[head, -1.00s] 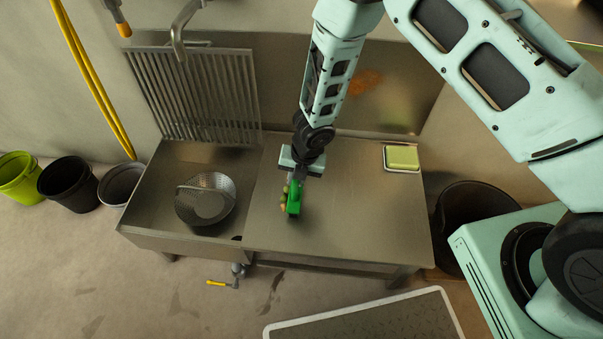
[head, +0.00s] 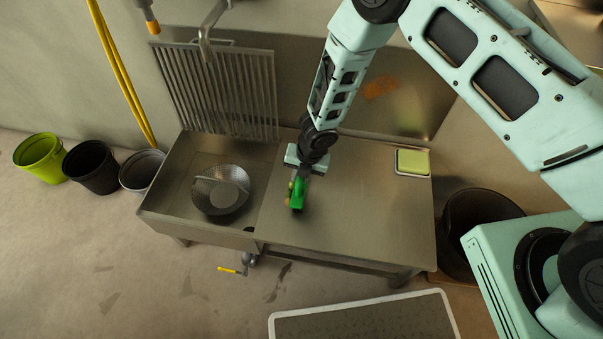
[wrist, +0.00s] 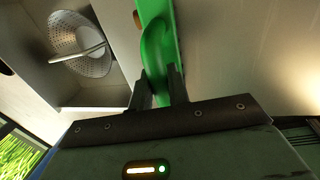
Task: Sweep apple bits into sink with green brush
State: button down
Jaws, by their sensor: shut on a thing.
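My gripper (head: 301,178) is shut on the green brush (head: 297,196), which it holds low at the counter surface, just right of the sink's edge. In the wrist view the fingers (wrist: 160,88) grip the brush's green handle (wrist: 158,55). Small greenish-brown apple bits (head: 289,189) show at the brush's left side; the brush hides part of them. One brown bit (wrist: 137,19) shows beside the brush in the wrist view. The sink basin (head: 175,195) lies to the left and holds a perforated metal strainer bowl (head: 220,190).
The steel counter (head: 365,215) right of the brush is clear up to a yellow-green sponge in a tray (head: 412,162). A faucet (head: 208,35) and slatted rack (head: 215,90) stand behind the sink. Buckets (head: 92,168) stand on the floor at left; a dark bin (head: 480,225) is at right.

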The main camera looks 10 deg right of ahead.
aim_at(291, 187)
jog(key=shift+a+r+p, duration=0.15)
jog(key=shift+p, duration=0.15)
jog(key=a+p, duration=0.1)
jog(key=p, duration=0.1)
jog(key=a+p, duration=0.1)
jog(key=p, duration=0.1)
jog(key=shift+w, duration=0.35)
jog(key=shift+w+a, duration=0.1)
jog(key=shift+a, duration=0.2)
jog(key=shift+w+a, duration=0.2)
jog(key=shift+a, duration=0.3)
jog(key=shift+w+a, duration=0.15)
jog(key=shift+a, duration=0.3)
jog(key=shift+w+a+f+b, duration=0.25)
jog(key=shift+a+b, duration=0.35)
jog(key=shift+b, duration=0.2)
jog(key=shift+w+a+r+b, duration=0.1)
jog(key=shift+w+a+b, duration=0.15)
jog(key=shift+a+b, duration=0.55)
jog(key=shift+w+a+b, duration=0.25)
jog(key=shift+a+b, duration=0.2)
jog(key=shift+a, duration=0.5)
jog(key=shift+r, duration=0.1)
